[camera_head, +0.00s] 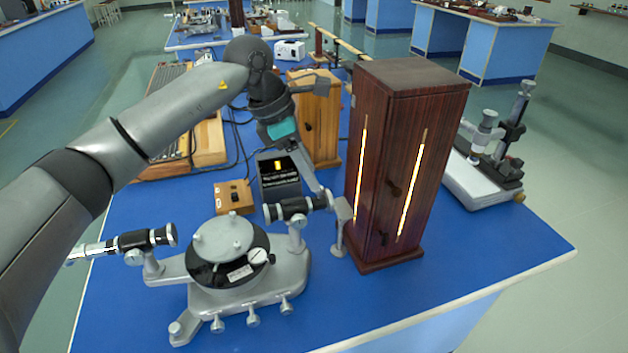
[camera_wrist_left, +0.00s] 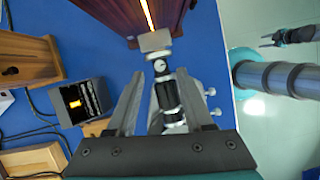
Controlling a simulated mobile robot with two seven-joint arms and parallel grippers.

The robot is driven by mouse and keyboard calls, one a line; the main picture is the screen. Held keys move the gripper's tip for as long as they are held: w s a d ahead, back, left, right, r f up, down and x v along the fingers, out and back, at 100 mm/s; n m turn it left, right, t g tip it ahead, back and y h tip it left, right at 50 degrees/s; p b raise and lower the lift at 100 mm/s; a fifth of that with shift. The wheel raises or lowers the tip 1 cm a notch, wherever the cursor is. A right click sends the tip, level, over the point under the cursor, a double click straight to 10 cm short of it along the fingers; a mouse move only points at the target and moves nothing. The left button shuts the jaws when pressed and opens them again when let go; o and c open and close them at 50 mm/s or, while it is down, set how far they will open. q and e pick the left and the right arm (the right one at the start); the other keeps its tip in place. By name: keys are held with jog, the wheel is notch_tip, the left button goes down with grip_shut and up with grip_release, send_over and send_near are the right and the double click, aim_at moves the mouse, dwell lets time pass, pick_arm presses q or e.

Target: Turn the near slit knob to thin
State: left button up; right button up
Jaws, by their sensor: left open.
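The near spectrometer (camera_head: 240,265) stands on the blue bench, with a round grey table and a black collimator tube (camera_head: 290,208) pointing at the tall wooden lamp cabinet (camera_head: 410,160). In the left wrist view the slit knob (camera_wrist_left: 160,66) is a small pale round dial with a dark mark, at the tube's end. My left gripper (camera_head: 328,198) reaches down to that end. In the left wrist view my left gripper (camera_wrist_left: 160,74) is open, its fingers on either side of the knob, apart from it. My right gripper (camera_wrist_left: 285,37) shows small and dark at the upper right; its jaws are unclear.
The lamp cabinet, with glowing slits, stands close beyond the knob. A black box (camera_head: 278,178) with a lit window and a small wooden switch box (camera_head: 233,197) stand behind the spectrometer. A microscope-like instrument (camera_head: 490,150) is at right. The bench's front right is clear.

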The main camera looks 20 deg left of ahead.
pick_arm(q)
jog(key=shift+x, duration=1.5)
jog(key=shift+c, duration=0.3)
jog(key=shift+r, duration=0.1)
grip_shut()
